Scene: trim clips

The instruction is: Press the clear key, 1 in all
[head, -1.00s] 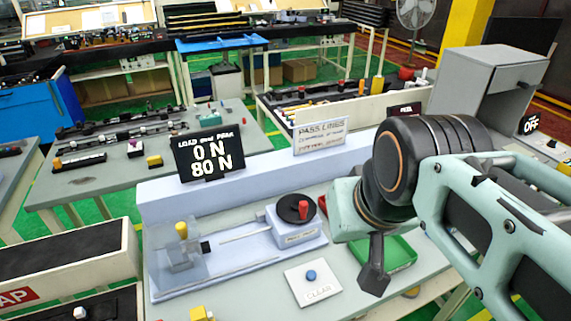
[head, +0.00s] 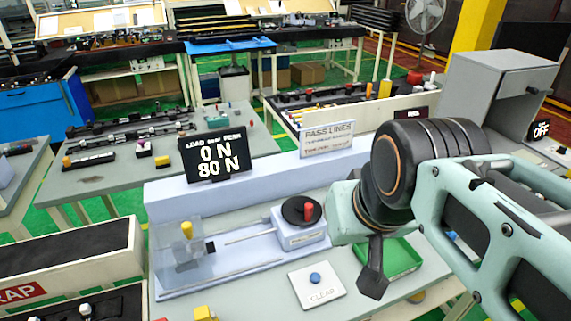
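The clear key is a blue round button (head: 315,278) on a white plate marked CLEAR (head: 318,293), lying on the grey bench in front of the test rig. My gripper (head: 373,284) points down to the right of the plate, apart from it and in front of the green tray. Its fingers look like one dark shape from this side, so I cannot tell if they are open or shut. The black display (head: 215,158) reads 0 N above 80 N.
The test rig (head: 240,245) with a black knob and red handle (head: 308,212) stands behind the plate. A green tray (head: 402,258) lies right of my gripper. A yellow block (head: 204,313) is at the front edge. A grey open box (head: 495,95) stands at the right.

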